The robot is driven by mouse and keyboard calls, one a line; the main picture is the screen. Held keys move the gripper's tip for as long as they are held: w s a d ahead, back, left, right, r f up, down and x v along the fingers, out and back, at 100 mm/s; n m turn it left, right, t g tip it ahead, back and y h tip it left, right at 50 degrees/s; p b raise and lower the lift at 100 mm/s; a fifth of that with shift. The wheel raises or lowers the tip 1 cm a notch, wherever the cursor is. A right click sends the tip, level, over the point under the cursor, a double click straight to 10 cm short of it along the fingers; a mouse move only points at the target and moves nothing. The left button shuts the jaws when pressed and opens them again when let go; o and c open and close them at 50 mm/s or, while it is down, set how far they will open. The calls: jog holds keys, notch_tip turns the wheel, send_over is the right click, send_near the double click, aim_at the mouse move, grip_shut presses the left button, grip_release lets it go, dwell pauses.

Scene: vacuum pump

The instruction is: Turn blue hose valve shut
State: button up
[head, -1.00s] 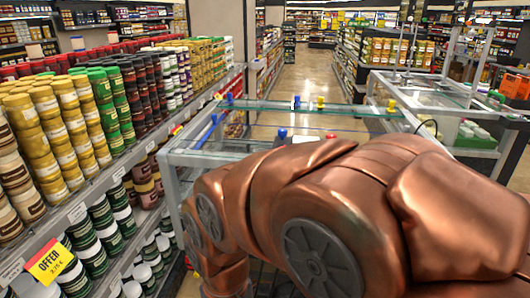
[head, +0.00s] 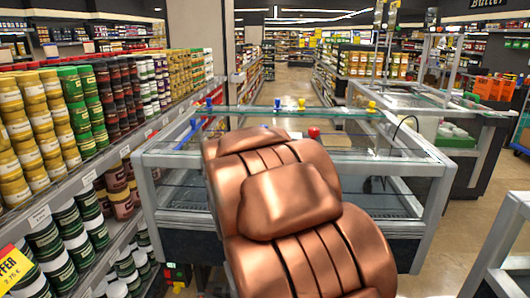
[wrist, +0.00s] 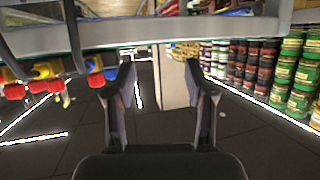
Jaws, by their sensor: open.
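In the wrist view my gripper (wrist: 160,66) is open, with nothing between its two fingers. A blue fitting (wrist: 91,66) with a red knob (wrist: 96,80) hangs just left of the fingers, apart from them. In the head view small blue parts sit on the glass-topped case: one at the back left (head: 209,104), one at the back middle (head: 277,104) and one at the left side (head: 193,123). I cannot tell which is the blue hose valve, or its handle's position. My arm hides my gripper and part of the case in the head view.
The glass-topped case (head: 185,160) stands ahead. Yellow parts (head: 301,104) and a red part (head: 314,132) sit on it. Shelves of cans (head: 75,110) line the left. More yellow fittings (wrist: 43,70) show in the wrist view. Dark floor (wrist: 60,150) lies below.

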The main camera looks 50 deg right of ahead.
jog(key=s+d+r+m+h+b, duration=0.1)
jog(key=d+r+h, duration=0.15)
jog(key=d, duration=0.35)
jog(key=s+d+r+m+h+b, duration=0.1)
jog(key=d+m+h, duration=0.15)
jog(key=d, duration=0.35)
jog(key=shift+n+h, duration=0.4)
jog(key=shift+n, duration=0.05)
jog(key=shift+x, duration=3.9)
jog(key=shift+s, duration=0.15)
grip_shut()
